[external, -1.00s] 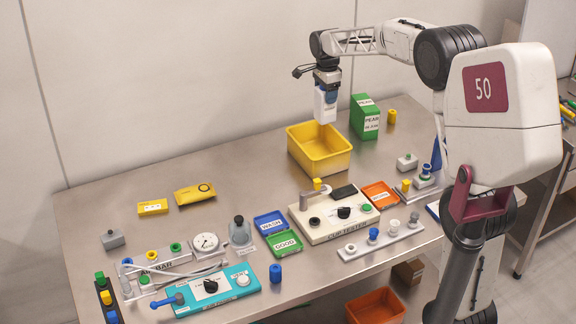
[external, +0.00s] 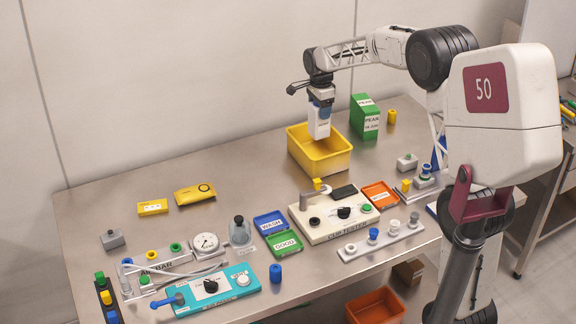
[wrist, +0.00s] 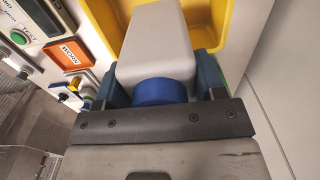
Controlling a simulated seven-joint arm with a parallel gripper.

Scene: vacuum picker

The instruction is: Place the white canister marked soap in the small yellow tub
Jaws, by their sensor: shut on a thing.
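The white canister (external: 319,122) hangs upright from my gripper (external: 321,100), its lower end at or just inside the opening of the yellow tub (external: 325,164). In the wrist view my gripper (wrist: 165,92) is shut on the canister's blue cap (wrist: 160,91), and the pale canister body (wrist: 157,42) extends beyond it over the tub (wrist: 210,25). The soap marking cannot be read from here. The tub's inside is partly hidden behind the canister.
A green box (external: 365,117) stands close to the tub's right, with a yellow cylinder (external: 392,117) beyond it. A cup tester (external: 333,216) and an orange tray (external: 380,194) sit in front.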

